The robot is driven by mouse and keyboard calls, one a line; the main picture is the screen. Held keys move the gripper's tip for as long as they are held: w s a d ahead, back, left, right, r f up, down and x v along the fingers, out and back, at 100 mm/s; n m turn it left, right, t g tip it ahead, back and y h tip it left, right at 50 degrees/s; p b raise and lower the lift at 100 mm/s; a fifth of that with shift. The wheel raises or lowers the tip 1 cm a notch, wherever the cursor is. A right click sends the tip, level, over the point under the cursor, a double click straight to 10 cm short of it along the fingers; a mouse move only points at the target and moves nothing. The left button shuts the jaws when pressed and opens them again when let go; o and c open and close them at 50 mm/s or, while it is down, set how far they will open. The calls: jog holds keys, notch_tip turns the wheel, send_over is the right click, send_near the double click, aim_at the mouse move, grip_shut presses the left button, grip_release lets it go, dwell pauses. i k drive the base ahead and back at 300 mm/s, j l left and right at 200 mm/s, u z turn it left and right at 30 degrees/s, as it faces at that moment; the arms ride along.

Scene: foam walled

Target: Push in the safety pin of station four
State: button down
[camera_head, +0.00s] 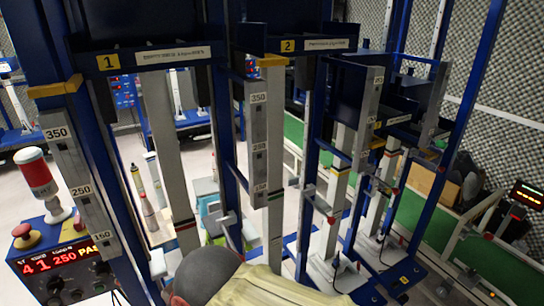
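A row of blue-framed test stations runs from the left front to the right back. Yellow plates mark station one (108,62) and station two (288,45). A third sign (398,119) hangs farther right, its number too small to read surely. I cannot make out a plate with a four, nor a safety pin that is surely station four's. Small red-tipped parts (331,220) show on the posts of the farther stations. My gripper's fingers do not show.
A control box (65,270) with a red display, a red button and a red-and-white beacon (38,175) stands at the left front. Grey scale bars (258,140) and upright posts crowd the middle. A green conveyor belt (470,255) runs along the right. Foam walls stand behind.

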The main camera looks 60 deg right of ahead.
aim_at(441, 169)
jog(key=z, duration=3.25)
